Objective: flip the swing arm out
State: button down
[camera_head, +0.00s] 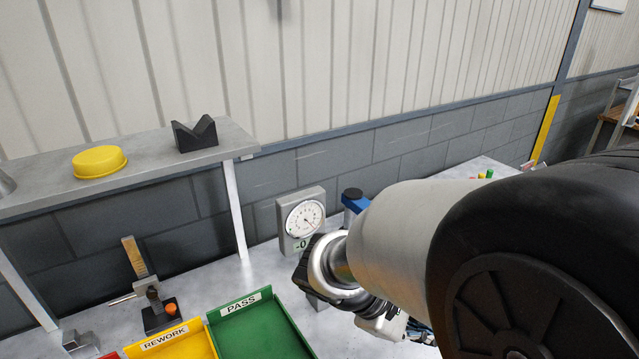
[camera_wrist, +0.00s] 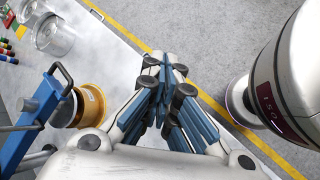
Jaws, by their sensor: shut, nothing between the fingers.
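In the wrist view a blue metal arm (camera_wrist: 36,118) with a dark bar handle at its top stands at the left; it is probably the swing arm, but I cannot be sure. A gold cylinder (camera_wrist: 88,106) with a pale label sits just right of it. My gripper (camera_wrist: 166,72) is shut and empty, its blue-padded fingers together, to the right of the cylinder and apart from it. In the head view a blue part (camera_head: 355,203) with a black knob shows behind my arm, which hides most of the gripper and what lies below it.
A dial gauge (camera_head: 303,218) stands left of my arm. A green PASS bin (camera_head: 262,330), a yellow REWORK bin (camera_head: 172,342) and a wooden-handled clamp (camera_head: 136,262) are further left. A shelf (camera_head: 60,185) holds a yellow dish and black V-block. Clear cups (camera_wrist: 52,36) lie upper left.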

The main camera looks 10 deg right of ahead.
jog(key=w+a+f+n+t+h+p, duration=0.1)
jog(key=w+f+n+t+h, duration=0.2)
jog(key=w+f+n, duration=0.2)
jog(key=w+f+n+t+h+p, duration=0.1)
jog(key=w+f+n+t+h, duration=0.1)
jog(key=w+f+n, duration=0.3)
jog(key=w+n+t, duration=0.1)
jog(key=w+n, duration=0.2)
jog(key=w, duration=0.3)
jog(key=shift+w+a+f+n+t+h, duration=0.15)
jog(key=shift+a+n+t+h, duration=0.2)
jog(key=shift+n+t+h, duration=0.05)
jog(key=b+x, duration=0.1)
jog(key=x, duration=1.3)
